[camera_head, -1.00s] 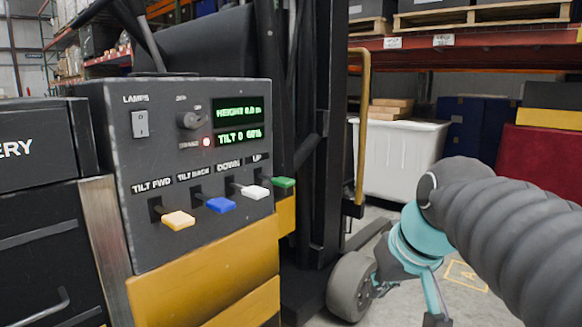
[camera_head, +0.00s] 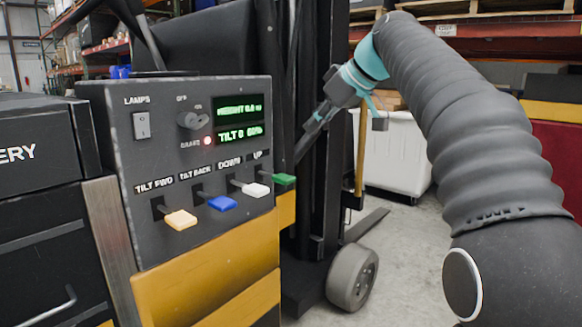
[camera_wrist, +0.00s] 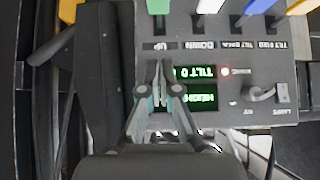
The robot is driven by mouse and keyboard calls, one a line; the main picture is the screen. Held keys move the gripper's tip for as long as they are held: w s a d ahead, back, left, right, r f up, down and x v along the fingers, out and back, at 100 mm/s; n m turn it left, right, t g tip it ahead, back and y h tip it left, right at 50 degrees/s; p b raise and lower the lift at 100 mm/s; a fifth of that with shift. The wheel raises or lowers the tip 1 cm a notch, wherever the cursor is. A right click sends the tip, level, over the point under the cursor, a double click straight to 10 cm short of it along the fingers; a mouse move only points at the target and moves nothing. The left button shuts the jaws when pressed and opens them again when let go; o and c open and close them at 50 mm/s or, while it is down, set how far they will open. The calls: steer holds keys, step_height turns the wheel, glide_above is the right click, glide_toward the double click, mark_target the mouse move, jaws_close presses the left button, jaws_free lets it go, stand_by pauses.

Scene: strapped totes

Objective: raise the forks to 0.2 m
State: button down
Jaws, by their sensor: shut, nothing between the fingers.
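The forklift's control panel (camera_head: 165,125) stands at the left in the head view, with yellow, blue and white levers and a green lever (camera_head: 284,179) labelled UP. The white lever (camera_head: 256,189) is labelled DOWN. The green display (camera_head: 239,108) reads a height that looks like 0.0 m, with a tilt line below. My gripper (camera_head: 303,150) is shut and empty, pointing down-left, above and right of the green lever and apart from it. In the wrist view my gripper (camera_wrist: 159,64) shows in front of the panel, and the green lever (camera_wrist: 159,6) is at the top edge. A fork (camera_head: 368,225) lies low near the floor.
A red lamp (camera_head: 207,141), a key switch (camera_head: 190,120) and a lamp switch (camera_head: 141,125) are on the panel. The black mast (camera_head: 325,100) stands behind my gripper. A yellow rail (camera_head: 361,155), a white tote (camera_head: 400,150) and racks stand beyond.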

steer(key=b, duration=0.1)
glide_above(281, 176)
steer(key=s+d, duration=0.2)
step_height(281, 176, down, 7)
steer(key=shift+w+f, duration=0.15)
steer(key=shift+f, duration=0.05)
step_height(281, 176, down, 2)
steer(key=shift+d+f+b, duration=0.1)
steer(key=shift+f+b, duration=0.1)
steer(key=shift+b, duration=0.25)
steer(key=shift+f, duration=0.65)
